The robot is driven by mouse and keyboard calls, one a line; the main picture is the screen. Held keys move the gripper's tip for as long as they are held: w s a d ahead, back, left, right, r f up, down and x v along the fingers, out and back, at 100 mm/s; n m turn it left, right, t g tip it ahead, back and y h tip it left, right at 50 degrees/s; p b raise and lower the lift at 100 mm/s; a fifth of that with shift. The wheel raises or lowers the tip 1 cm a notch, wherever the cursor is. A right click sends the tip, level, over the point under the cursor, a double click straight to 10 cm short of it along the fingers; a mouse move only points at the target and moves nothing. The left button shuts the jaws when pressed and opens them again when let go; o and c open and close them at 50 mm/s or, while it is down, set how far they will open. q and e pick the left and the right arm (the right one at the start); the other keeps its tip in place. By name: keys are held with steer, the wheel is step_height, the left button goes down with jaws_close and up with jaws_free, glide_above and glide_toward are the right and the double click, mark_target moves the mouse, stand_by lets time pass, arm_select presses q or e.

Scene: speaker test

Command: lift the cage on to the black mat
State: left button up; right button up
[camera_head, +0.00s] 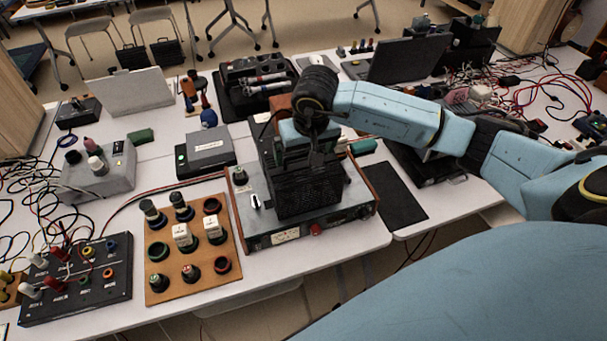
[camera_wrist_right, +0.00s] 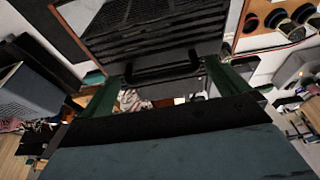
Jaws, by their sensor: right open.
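The cage (camera_head: 308,192) is a black slatted box standing on a grey instrument (camera_head: 345,217) with wooden sides. In the right wrist view the cage (camera_wrist_right: 160,28) fills the top, with a black bar handle (camera_wrist_right: 160,70) on its near side. My right gripper (camera_head: 312,155) is at the far upper side of the cage. In the wrist view its two green fingers (camera_wrist_right: 167,88) are apart, one towards each end of the handle; whether they touch it I cannot tell. The black mat (camera_head: 395,198) lies bare on the table just right of the instrument. My left gripper is not in view.
A wooden board with sockets and knobs (camera_head: 192,250) lies left of the instrument. A grey box (camera_head: 205,152) stands behind it. A black device partly under my right arm is behind the mat. A laptop (camera_head: 408,60) and tangled wires lie farther back.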

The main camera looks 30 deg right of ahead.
steer(key=shift+x, duration=1)
steer(key=c, duration=1.2)
steer(key=shift+r, duration=0.1)
steer(key=shift+c, duration=0.2)
steer(key=shift+w+r, duration=0.1)
step_height(320, 180, up, 10)
steer(key=shift+f+b, duration=0.1)
steer(key=shift+b, duration=0.25)
